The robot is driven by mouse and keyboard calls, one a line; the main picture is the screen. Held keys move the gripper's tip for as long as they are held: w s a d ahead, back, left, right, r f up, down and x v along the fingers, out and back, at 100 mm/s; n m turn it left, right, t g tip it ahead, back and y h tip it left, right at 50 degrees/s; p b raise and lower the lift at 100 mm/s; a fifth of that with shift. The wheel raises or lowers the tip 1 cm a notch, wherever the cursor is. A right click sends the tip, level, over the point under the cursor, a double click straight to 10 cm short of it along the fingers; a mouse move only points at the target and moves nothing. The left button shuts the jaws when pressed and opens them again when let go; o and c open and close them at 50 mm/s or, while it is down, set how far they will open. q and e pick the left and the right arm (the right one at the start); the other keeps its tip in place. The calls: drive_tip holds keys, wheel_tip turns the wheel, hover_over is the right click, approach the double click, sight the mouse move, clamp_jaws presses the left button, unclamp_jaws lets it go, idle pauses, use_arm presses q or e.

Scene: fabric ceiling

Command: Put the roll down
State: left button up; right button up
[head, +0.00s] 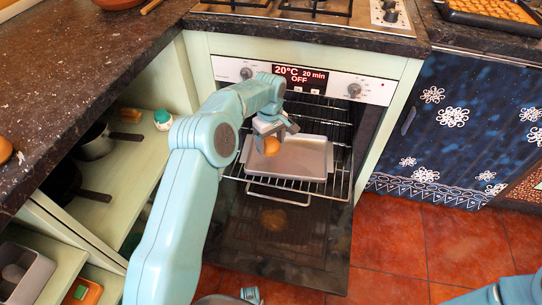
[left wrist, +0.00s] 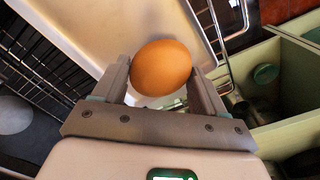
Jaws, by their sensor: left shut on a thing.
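The round orange-brown roll (head: 271,147) is between the fingers of my left gripper (head: 273,137), which is shut on it. In the left wrist view the roll (left wrist: 161,68) shows whole between the two grey fingers. It is over the grey baking tray (head: 312,160), toward the tray's left part. I cannot tell whether the roll touches the tray. The tray lies on the pulled-out wire rack (head: 292,187) of the open oven. In the left wrist view the pale tray (left wrist: 95,22) is behind the roll. My right gripper is not in view.
The oven door (head: 285,255) hangs open below the rack. The oven display (head: 300,75) reads 20°C, 20 min, OFF. Open shelves (head: 125,180) with pans stand at left. A patterned dark blue cabinet (head: 460,125) stands at right. The tray's right part is bare.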

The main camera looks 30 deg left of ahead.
sight(270, 141)
use_arm(q)
drive_tip(key=shift+f+b, duration=0.7)
drive_tip(key=shift+f, duration=2.45)
drive_tip(key=o, duration=1.1)
drive_tip(key=shift+r, duration=0.1)
wheel_tip(270, 141, up, 12)
drive_tip(key=p, duration=0.2)
drive_tip(key=shift+s+r+p, duration=0.1)
drive_tip(key=shift+p, duration=0.3)
